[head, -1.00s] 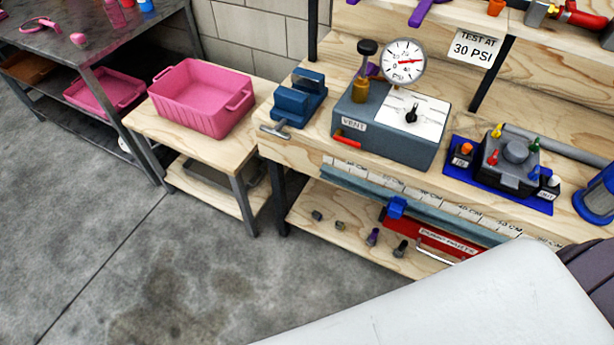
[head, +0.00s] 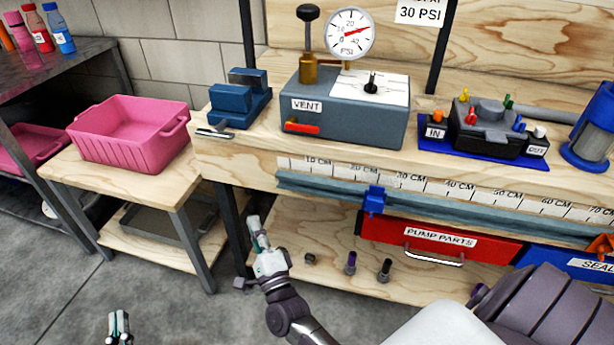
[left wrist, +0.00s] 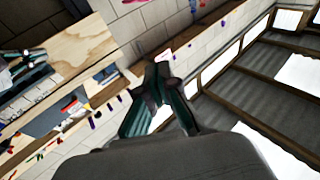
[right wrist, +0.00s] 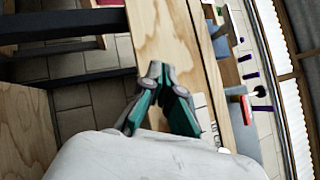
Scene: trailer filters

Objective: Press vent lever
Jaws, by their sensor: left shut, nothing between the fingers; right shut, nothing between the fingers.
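The red vent lever (head: 302,128) sits low on the front face of the grey test box (head: 345,125), under a white VENT label (head: 307,106). A round pressure gauge (head: 350,33) stands behind the box. My right gripper (head: 256,232) is shut and empty, in front of the bench, below and left of the lever and well apart from it. It also shows shut in the right wrist view (right wrist: 166,76). My left gripper (head: 119,323) is shut and empty at the bottom left, over the floor. It also shows shut in the left wrist view (left wrist: 163,76).
A blue vise (head: 238,100) stands left of the box, its handle over the bench edge. A pink bin (head: 130,135) rests on a lower side table. A pump (head: 487,130) on a blue mat stands right. A red drawer (head: 440,240) and small parts lie below the bench.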

